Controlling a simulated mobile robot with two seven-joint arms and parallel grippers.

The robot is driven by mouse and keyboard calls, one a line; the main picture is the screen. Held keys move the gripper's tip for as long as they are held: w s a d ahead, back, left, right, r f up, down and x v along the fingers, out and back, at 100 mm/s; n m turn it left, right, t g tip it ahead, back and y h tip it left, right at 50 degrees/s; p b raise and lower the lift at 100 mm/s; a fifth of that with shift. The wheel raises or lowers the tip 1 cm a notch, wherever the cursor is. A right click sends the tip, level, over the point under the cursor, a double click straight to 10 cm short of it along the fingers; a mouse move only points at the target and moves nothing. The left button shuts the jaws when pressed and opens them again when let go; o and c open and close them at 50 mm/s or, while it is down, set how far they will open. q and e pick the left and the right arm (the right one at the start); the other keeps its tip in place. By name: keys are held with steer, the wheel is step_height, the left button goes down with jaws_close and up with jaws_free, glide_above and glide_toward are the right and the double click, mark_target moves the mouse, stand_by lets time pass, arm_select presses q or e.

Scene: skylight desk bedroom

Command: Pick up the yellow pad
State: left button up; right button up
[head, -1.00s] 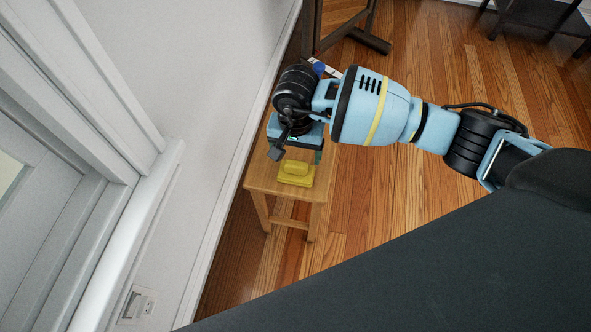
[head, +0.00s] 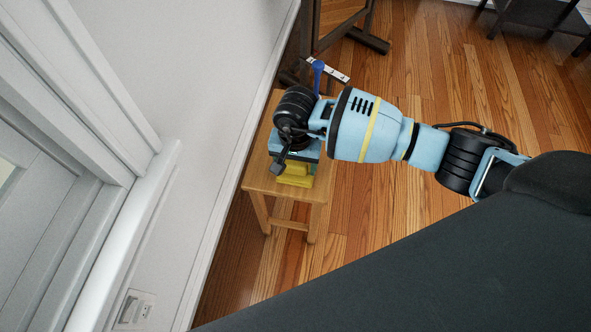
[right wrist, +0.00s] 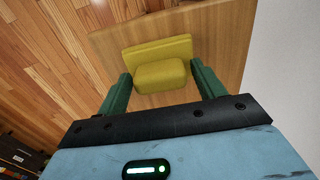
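The yellow pad (head: 295,178) lies on a small wooden stool (head: 257,181) by the wall. It has a flat base with a raised block on top. In the head view my right gripper (head: 297,165) is over the pad and hides part of it. In the right wrist view the pad (right wrist: 160,70) lies ahead of and between the two green fingers of my right gripper (right wrist: 160,88). The fingers are spread apart, with a gap on each side of the raised block. My left gripper is not in view.
A blue object (head: 318,72) rises behind my right gripper, close to a white strip with dark marks (head: 335,72). A dark wooden frame (head: 350,35) stands beyond the stool. The white wall (head: 200,80) runs close along the stool's left side.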

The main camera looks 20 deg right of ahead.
mark_target(295, 163)
steer(key=c, duration=0.8)
steer(key=shift+r, duration=0.15)
steer(key=shift+r, duration=0.2)
step_height(295, 163, up, 3)
steer(key=shift+r+p, duration=0.15)
steer(key=shift+p, duration=0.3)
steer(key=s+d, duration=0.1)
steer(key=s, duration=0.4)
steer(key=s+d+p, duration=0.1)
steer(key=s, duration=0.4)
steer(key=s+d+r+p, duration=0.1)
steer(key=s, duration=0.4)
steer(key=shift+s+d, duration=0.25)
steer(key=shift+s, duration=0.1)
